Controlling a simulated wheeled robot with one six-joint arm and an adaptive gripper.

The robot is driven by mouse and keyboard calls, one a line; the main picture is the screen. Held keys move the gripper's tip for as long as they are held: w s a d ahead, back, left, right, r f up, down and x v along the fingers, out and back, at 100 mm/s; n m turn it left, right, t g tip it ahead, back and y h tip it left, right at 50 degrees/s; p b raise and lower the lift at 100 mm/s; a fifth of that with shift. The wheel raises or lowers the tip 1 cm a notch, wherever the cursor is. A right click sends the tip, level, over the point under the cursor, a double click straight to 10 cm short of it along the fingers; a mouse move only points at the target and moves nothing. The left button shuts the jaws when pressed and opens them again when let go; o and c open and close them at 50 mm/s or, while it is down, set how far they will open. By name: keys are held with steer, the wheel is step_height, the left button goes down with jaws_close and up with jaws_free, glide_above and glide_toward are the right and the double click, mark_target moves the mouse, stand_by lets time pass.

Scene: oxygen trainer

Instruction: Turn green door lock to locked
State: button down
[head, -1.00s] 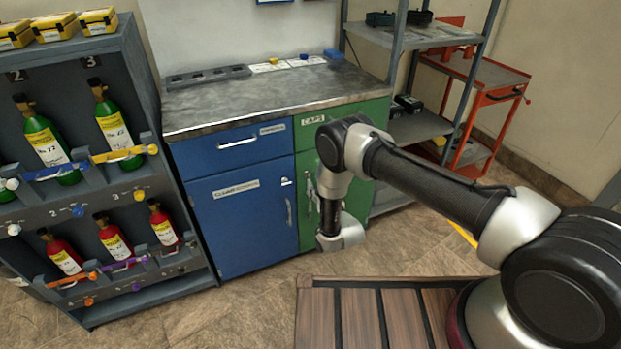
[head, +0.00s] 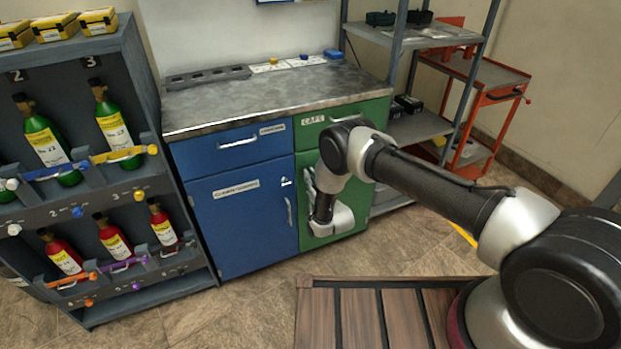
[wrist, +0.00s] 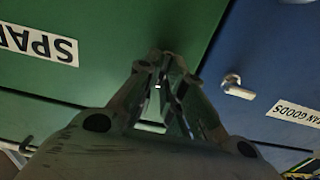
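The green door (head: 356,206) is the right-hand lower door of the cabinet, under the green drawer marked CAPS. It looks shut. My arm covers much of it in the head view. In the wrist view the green door (wrist: 60,75) fills the left side. My gripper (wrist: 163,66) points at its edge near the blue door, its fingers close together. A small bright spot shows between the fingers. The green door's lock is hidden there, so I cannot tell its position or whether the fingers touch it.
The blue door (head: 240,225) stands left of the green one; its lock knob (wrist: 237,88) shows in the wrist view. A grey bottle rack (head: 155,70) stands at the left. A grey shelf (head: 425,124) and an orange cart (head: 490,72) stand at the right.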

stand_by(0.3)
steer(key=shift+s+a+f+n, duration=0.1)
steer(key=shift+a+f+n, duration=0.1)
steer(key=shift+n, duration=2.75)
steer(key=shift+s+a+f+n, duration=0.1)
steer(key=shift+f+n, duration=0.05)
steer(key=shift+n, duration=2.85)
steer(key=shift+s+a+f+n, duration=0.1)
steer(key=shift+a+f+n, duration=0.1)
steer(key=shift+n, duration=2.75)
steer(key=c, duration=1.5)
jaws_free()
